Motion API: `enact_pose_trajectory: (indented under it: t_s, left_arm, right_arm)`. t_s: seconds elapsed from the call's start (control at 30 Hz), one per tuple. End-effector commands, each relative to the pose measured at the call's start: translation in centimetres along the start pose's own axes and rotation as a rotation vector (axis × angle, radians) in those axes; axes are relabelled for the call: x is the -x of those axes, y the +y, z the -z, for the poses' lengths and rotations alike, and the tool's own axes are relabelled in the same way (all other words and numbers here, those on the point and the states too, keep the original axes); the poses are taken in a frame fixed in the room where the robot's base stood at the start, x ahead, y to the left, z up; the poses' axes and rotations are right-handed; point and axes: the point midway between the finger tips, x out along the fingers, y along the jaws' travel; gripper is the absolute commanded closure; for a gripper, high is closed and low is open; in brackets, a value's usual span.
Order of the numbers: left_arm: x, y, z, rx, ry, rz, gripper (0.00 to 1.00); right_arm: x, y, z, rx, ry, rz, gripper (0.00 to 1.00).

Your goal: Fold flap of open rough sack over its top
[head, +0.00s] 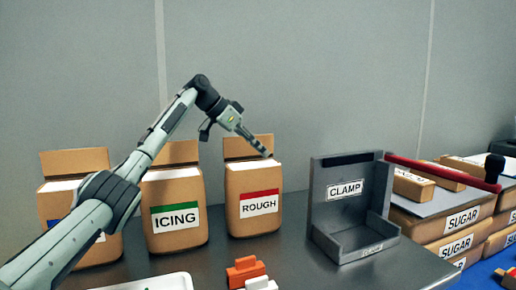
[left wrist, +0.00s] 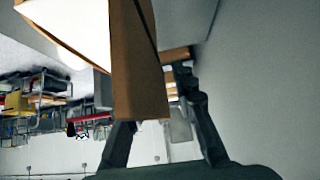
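The rough sack (head: 253,212) stands upright on the grey table, a brown sack with a red-striped ROUGH label. Its brown flap (head: 238,148) stands up at the back of its white open top (head: 245,165). My left gripper (head: 262,152) reaches down from the upper left, its tips at the flap's right side. In the left wrist view, the fingers (left wrist: 160,125) are apart. The brown flap (left wrist: 140,75) comes down in front of one finger and hides its tip; I cannot tell whether they touch. My right gripper is not in view.
An icing sack (head: 175,218) and another open sack (head: 85,170) stand to the left. A grey clamp stand (head: 328,200) with a red lever (head: 430,168) is to the right. Sugar bags (head: 445,226) are stacked beyond. Orange and white pieces (head: 245,270) lie in front.

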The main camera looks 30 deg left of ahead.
Motion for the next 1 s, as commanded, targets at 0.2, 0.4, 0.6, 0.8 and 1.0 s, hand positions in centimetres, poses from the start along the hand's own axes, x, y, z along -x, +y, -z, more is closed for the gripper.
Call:
enact_pose_trajectory:
  t_s: [0.2,0.4,0.6,0.8,1.0]
  left_arm:
    - [0.0,0.0,0.0,0.000,0.000,0.000,0.96]
    - [0.0,0.0,0.0,0.000,0.000,0.000,1.00]
    - [-0.1,0.1,-0.2,-0.024,-0.001,0.022,1.00]
    - [-0.2,0.7,-0.3,-0.147,-0.002,0.144,1.00]
    - [-0.2,1.4,-0.3,-0.285,-0.001,0.283,1.00]
  right_arm:
    - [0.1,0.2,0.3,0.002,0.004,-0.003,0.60]
    - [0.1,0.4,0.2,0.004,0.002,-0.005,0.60]
    - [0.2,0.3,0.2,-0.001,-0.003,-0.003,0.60]
    - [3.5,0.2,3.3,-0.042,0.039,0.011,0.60]
    - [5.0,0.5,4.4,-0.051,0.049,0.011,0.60]
